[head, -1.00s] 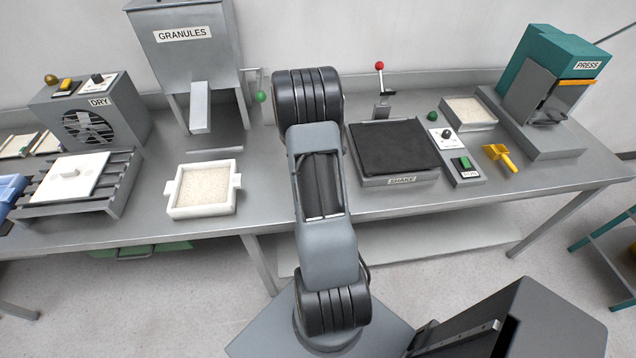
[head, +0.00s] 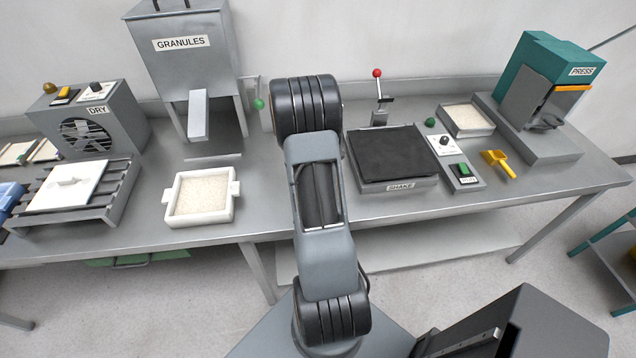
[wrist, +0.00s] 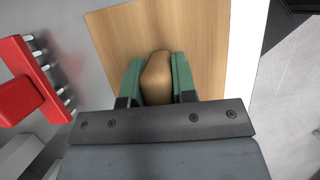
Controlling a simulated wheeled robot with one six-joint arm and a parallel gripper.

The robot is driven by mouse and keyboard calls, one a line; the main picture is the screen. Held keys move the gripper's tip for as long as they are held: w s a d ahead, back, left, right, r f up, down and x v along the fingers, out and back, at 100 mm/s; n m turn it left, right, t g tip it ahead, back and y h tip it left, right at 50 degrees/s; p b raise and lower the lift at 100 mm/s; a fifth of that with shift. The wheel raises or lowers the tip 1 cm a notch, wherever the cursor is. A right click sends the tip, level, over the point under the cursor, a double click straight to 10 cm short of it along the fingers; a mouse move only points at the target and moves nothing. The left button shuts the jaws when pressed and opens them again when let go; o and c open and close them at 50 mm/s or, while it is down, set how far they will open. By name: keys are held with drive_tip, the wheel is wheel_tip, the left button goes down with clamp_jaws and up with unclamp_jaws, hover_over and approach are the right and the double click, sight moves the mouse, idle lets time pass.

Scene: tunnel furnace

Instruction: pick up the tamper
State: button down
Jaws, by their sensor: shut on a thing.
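In the wrist view, my gripper (wrist: 157,72) has its two green fingers shut on a brown, rounded wooden handle, which I take to be the tamper (wrist: 157,72). The handle stands up between the fingers and touches both. A flat light-wood board (wrist: 115,45) lies beneath it; I cannot tell whether the handle and board are one piece, or whether there is a gap under it. In the head view, my arm hides the gripper and the tamper.
A red tool with white pins (wrist: 22,85) lies left of the board. In the head view, a white frame (head: 233,187) filled with pale granules, the black-topped shake table (head: 398,185), a yellow scoop (head: 497,160) and the press (head: 548,65) stand on the steel bench.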

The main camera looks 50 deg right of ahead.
wheel_tip(320, 180, up, 3)
drive_tip(key=shift+a+f+b, duration=0.1)
drive_tip(key=shift+a+b, duration=0.05)
drive_tip(key=shift+b, duration=0.2)
drive_tip(key=s+a+r+b, duration=0.2)
drive_tip(key=s+a+r, duration=0.4)
drive_tip(key=a+r, duration=0.3)
drive_tip(key=a, duration=0.3)
drive_tip(key=shift+a+r, duration=0.15)
drive_tip(key=shift+r, duration=0.05)
